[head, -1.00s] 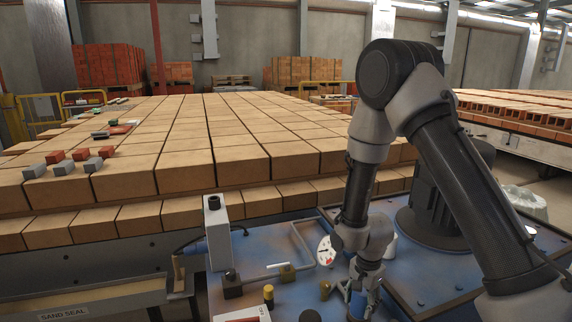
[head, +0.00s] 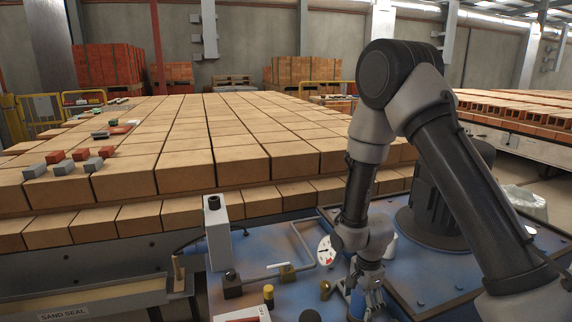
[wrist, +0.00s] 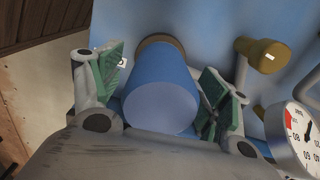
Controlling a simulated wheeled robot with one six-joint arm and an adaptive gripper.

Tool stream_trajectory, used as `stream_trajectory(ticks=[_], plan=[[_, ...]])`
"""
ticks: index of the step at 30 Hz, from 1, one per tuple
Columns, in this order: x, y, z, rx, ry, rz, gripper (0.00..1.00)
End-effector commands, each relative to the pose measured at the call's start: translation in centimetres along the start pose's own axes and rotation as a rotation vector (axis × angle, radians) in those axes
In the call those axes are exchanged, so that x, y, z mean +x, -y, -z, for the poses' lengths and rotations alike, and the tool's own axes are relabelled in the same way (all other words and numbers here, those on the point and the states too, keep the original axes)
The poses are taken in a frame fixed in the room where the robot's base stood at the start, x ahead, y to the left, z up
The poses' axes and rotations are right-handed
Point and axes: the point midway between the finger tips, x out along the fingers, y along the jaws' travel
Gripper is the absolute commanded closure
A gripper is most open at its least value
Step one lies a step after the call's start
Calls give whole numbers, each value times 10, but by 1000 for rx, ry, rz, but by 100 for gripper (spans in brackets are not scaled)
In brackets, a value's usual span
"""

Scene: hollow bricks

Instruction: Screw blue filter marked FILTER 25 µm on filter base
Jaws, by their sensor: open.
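The blue filter (wrist: 160,95) fills the middle of the wrist view, its round end toward my gripper. Its far end meets a brown ring (wrist: 161,41), apparently the filter base. Whether the threads are engaged cannot be seen, and no FILTER 25 µm lettering shows. My gripper (wrist: 164,88) is open, with one green-padded finger on each side of the filter, close to its sides and not clamped on it. In the head view my gripper (head: 365,292) is low over the blue machine top; the filter there is mostly hidden by the fingers.
A dial gauge (wrist: 297,138) stands close to the right finger; it also shows in the head view (head: 326,250). A brass fitting (wrist: 260,53) sticks out beyond it. A grey box (head: 217,232) stands left on the machine top, and rows of bricks (head: 240,155) lie behind.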

Motion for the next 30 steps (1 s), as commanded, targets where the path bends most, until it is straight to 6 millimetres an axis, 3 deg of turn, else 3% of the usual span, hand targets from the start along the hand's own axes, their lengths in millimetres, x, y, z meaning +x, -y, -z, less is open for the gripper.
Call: stream_trajectory(ticks=[5, 19, 24, 30], plan=[[-12, 1, 0, 0, 0, 3, 24], [-106, 1, 0, 0, 0, 4, 24], [-119, 0, 0, 0, 0, 1, 24], [-120, 0, 0, 0, 0, -1, 24]])
